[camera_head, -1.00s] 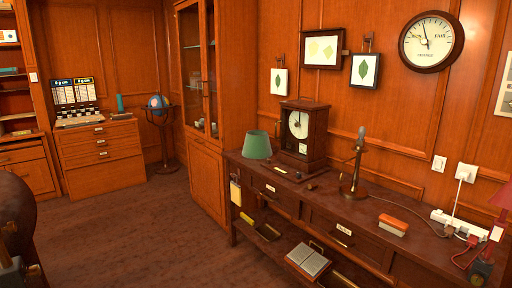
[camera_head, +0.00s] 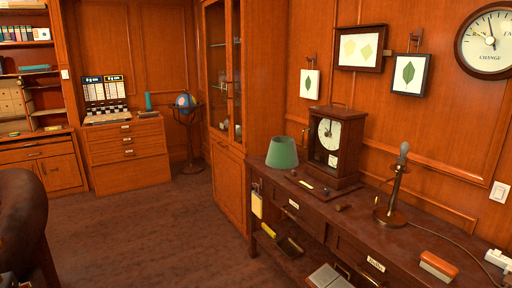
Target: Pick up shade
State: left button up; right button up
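A green lamp shade (camera_head: 282,153) sits on the far left end of the long dark wooden side table (camera_head: 330,213), just left of a wooden-cased clock (camera_head: 334,145). It is wider at the bottom than at the top and stands upright. A brass lamp stand (camera_head: 392,194) with a bare bulb on top stands farther right on the same table, apart from the shade. Neither of my grippers can be made out in this view.
A red-orange block-like item (camera_head: 438,265) and a white power strip (camera_head: 497,259) lie on the table's right part. A tall glass-doored cabinet (camera_head: 232,130) stands beyond its left end. A dark armchair (camera_head: 24,222) is at left. The carpet between is clear.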

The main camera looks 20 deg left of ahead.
aim_at(283, 155)
jog(key=i+j+u, duration=0.35)
jog(key=i, duration=0.55)
jog(key=i+u, duration=0.35)
jog(key=i, duration=0.6)
